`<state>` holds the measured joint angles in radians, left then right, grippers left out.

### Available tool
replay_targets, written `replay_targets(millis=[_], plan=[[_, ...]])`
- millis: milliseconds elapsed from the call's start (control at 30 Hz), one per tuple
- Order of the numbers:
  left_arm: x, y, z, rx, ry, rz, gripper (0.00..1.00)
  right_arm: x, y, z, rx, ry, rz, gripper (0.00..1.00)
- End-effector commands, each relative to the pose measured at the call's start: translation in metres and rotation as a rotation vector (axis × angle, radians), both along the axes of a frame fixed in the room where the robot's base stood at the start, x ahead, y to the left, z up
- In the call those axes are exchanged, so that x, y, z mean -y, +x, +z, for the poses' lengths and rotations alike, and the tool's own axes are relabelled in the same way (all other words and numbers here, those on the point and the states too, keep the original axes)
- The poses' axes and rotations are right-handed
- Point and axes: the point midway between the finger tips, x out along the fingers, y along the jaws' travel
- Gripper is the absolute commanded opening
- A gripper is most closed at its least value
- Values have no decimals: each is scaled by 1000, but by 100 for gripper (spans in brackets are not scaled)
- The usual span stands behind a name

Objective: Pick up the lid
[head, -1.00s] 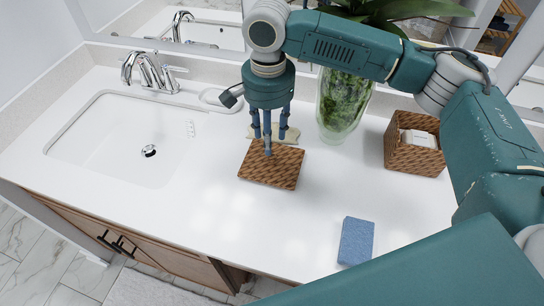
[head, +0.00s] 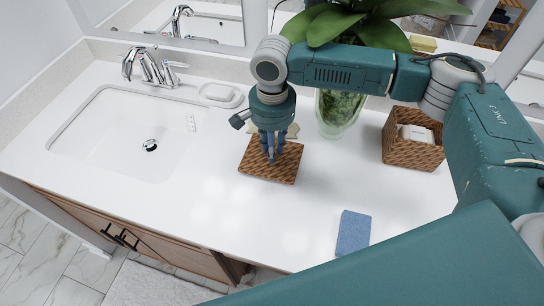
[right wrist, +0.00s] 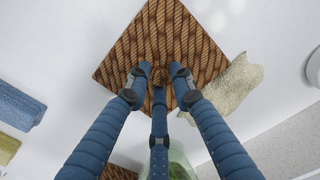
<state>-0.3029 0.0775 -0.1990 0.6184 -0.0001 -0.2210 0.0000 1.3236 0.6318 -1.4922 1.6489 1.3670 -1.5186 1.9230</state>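The lid (head: 257,168) is a flat, square, brown woven piece lying on the white counter, right of the sink. In the right wrist view the lid (right wrist: 150,38) fills the upper middle, with a small brown knob at the fingertips. My right gripper (head: 271,157) points down over the lid's middle. Its three blue fingers (right wrist: 160,74) are drawn together around the knob and look shut on it. The fingers partly hide the knob. The lid still looks flat on the counter. My left gripper is not in view.
A woven open box (head: 412,155) with white contents stands at the right. A glass vase (head: 338,117) with a plant is behind the lid. A pale, irregular object (right wrist: 228,86) lies beside the lid. A blue cloth or sponge (head: 353,233) lies near the front edge. The sink (head: 110,150) is left.

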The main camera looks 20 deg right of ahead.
Motion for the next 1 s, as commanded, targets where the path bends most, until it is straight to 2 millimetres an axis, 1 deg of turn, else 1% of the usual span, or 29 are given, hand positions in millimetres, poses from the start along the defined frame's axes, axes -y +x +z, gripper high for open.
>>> replay_targets(millis=[33,67,100,467,567,667,767,867,967,1000], plan=[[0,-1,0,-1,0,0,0,0,0,0,0,0,0,8],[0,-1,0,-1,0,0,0,0,0,0,0,0,0,2],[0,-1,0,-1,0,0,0,0,0,0,0,0,0,0],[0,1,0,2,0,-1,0,0,0,1,1,1,0,0],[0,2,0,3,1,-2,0,-1,1,4,2,1,0,0],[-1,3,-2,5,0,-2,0,0,1,11,2,0,0,0],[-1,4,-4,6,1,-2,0,-1,1,24,4,2,0,0],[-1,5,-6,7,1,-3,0,-1,2,44,5,3,0,0],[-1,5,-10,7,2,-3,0,-1,2,72,7,3,1,0],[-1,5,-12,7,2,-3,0,-1,2,83,7,3,1,0]])
